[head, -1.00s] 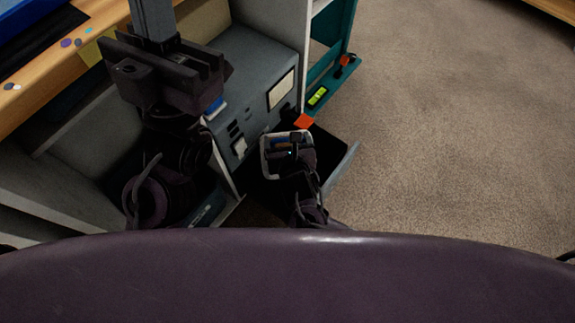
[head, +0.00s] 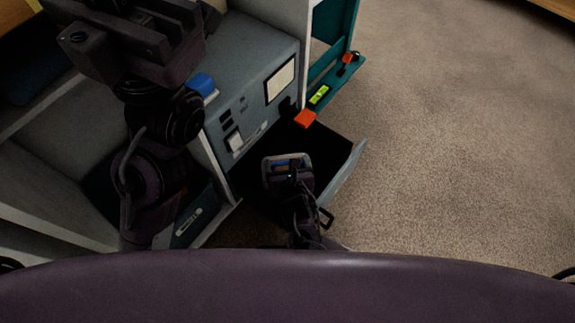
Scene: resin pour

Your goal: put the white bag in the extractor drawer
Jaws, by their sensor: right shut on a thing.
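The extractor is a grey-blue cabinet (head: 255,50) with switches and a pale label on its front. Its drawer (head: 350,170) is pulled open low at the front, with a dark inside. The white bag (head: 267,177) looks greyish in shadow, its mouth upward with blue and brown showing inside. It is within the drawer's outline; whether it touches the drawer floor is hidden. My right gripper (head: 294,175) is shut on the bag's near side, its fingertips mostly hidden. My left gripper (head: 130,35) is at the upper left, in front of the cabinet; its fingertips are not clear.
An orange piece (head: 305,118) is at the drawer's far corner. A teal shelf unit (head: 340,85) with a yellow-green level stands to the right. A blue object (head: 201,84) is behind my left arm. The carpet (head: 450,150) at right is clear.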

